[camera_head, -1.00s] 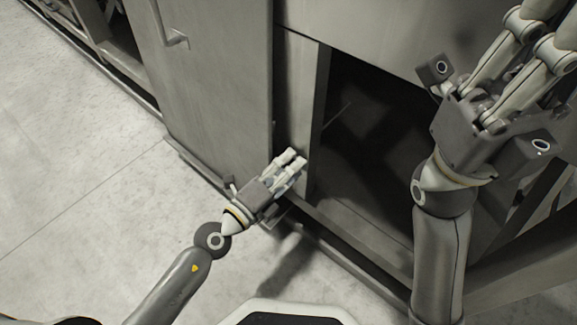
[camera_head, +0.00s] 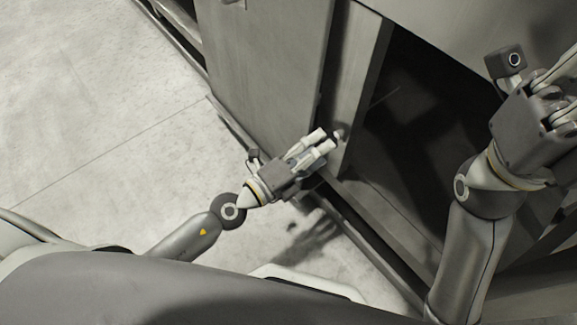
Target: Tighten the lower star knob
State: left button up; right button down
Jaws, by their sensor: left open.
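My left gripper (camera_head: 318,142) is open, its fingers pointing up and right at the grey upright post (camera_head: 352,95) beside the dark opening. A small dark roundish part (camera_head: 338,134) shows just past its fingertips, against the post. It may be the lower star knob, but it is too small and too hidden to tell its shape. I cannot tell whether the fingers touch it. My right gripper (camera_head: 562,95) is at the right edge, and its fingertips are cut off by the frame.
A flat grey panel (camera_head: 262,75) stands left of the post. A dark open bay (camera_head: 415,130) lies right of it, with a low sill (camera_head: 370,225) along its foot. The pale floor (camera_head: 95,120) at left is clear. My own body covers the bottom.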

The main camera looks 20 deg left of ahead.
pick_arm(q)
jog(key=v, duration=0.8)
jog(key=shift+s+a, duration=0.2)
jog(key=shift+s, duration=0.05)
jog(key=shift+f, duration=0.1)
